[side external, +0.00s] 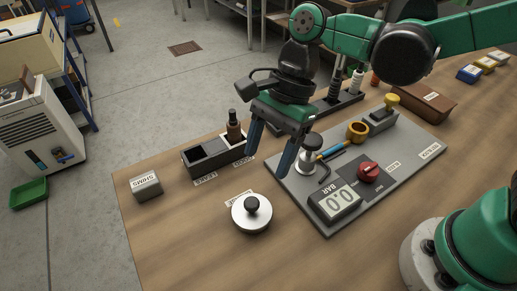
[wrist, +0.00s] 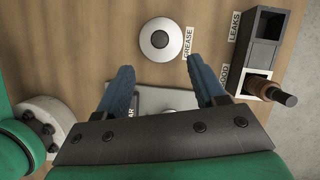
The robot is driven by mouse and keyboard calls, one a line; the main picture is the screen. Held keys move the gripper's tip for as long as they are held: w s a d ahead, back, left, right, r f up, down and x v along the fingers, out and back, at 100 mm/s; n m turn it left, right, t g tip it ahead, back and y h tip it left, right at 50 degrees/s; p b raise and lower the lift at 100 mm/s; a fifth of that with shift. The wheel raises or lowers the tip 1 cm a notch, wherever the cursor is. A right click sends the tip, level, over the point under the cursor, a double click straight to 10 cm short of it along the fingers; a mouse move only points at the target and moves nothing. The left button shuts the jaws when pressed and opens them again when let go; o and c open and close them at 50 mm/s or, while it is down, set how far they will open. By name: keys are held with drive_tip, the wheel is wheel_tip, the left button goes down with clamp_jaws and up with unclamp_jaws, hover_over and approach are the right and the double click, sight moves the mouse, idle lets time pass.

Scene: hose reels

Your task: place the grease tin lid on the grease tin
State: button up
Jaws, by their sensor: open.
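A round silver piece with a black knob (side external: 251,213) sits on the wooden bench beside the GREASE label, and it also shows in the wrist view (wrist: 160,39). It looks like the grease tin lid. Its low silver side shows, but I cannot tell whether the grease tin is beneath it; no separate open tin is clear to me. My gripper (side external: 266,162) has two blue fingers spread apart with nothing between them. It hangs above the bench, behind the silver piece in the side view. In the wrist view the fingertips (wrist: 161,66) are apart, just below the piece.
A grey panel (side external: 398,162) with a gauge (side external: 335,203), red knob (side external: 368,171) and a silver post with a dark top (side external: 308,160) lies right of the gripper. A black two-bay box (side external: 208,157) holds a brown bottle (side external: 234,128). A grey SHIMS block (side external: 147,185) stands left.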

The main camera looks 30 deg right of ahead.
drive_tip(key=d+r+n+t, duration=0.1)
drive_tip(key=d+n, duration=0.1)
drive_tip(key=d, duration=0.1)
drive_tip(key=d+r+n+t+h, duration=0.1)
drive_tip(key=d+n+t, duration=0.1)
drive_tip(key=d, duration=0.1)
drive_tip(key=d+r+n+t, duration=0.1)
drive_tip(key=d+n, duration=0.2)
drive_tip(key=shift+w+d+r+h, duration=0.1)
drive_tip(key=shift+w+d+h, duration=0.1)
drive_tip(key=shift+w+h, duration=0.15)
drive_tip(key=d+n+t+h, duration=0.2)
drive_tip(key=d+n+t, duration=0.2)
drive_tip(key=d+n, duration=0.3)
drive_tip(key=shift+s+f+n, duration=0.25)
drive_tip(key=shift+f+n, duration=0.05)
drive_tip(key=shift+n, duration=0.2)
drive_tip(key=shift+h, duration=0.25)
